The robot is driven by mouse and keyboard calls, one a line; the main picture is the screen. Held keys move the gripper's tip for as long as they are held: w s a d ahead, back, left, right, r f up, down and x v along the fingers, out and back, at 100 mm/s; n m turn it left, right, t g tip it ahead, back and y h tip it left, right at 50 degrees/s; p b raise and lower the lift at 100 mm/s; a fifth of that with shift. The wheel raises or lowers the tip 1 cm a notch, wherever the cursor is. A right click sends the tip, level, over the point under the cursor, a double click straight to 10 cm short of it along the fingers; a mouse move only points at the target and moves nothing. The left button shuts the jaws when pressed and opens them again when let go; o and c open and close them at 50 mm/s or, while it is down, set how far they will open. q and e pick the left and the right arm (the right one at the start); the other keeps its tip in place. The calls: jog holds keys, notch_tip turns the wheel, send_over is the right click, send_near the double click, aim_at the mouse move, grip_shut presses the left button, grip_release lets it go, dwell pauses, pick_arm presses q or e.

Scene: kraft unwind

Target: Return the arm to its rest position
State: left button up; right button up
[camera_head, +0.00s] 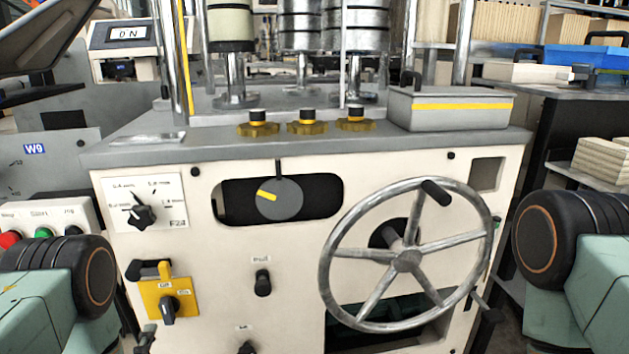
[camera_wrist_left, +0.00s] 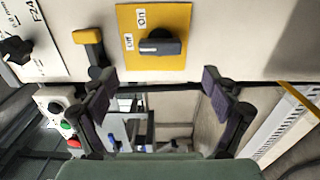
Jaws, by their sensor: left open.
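My left gripper (camera_wrist_left: 158,88) is open in the left wrist view, its two dark fingers wide apart with nothing between them. It is in front of the machine, near a yellow switch plate (camera_wrist_left: 128,18) marked Off and On. The plate's black knob (camera_wrist_left: 160,47) is clear of both fingers. In the head view the yellow plate (camera_head: 183,306) is at the lower left of the cream machine front (camera_head: 225,255). My left arm is at the left edge and my right arm at the right edge. My right gripper is out of view.
A large metal handwheel (camera_head: 407,261) sticks out at the right of the machine front. A selector dial (camera_head: 140,215) and a small black knob (camera_head: 262,283) are nearby. A button box (camera_head: 45,217) stands at the left. A grey lidded box (camera_head: 450,108) rests on top.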

aim_at(166, 315)
pick_arm(q)
jog(key=x, duration=1)
jog(key=shift+a, duration=0.1)
jog(key=shift+s, duration=0.1)
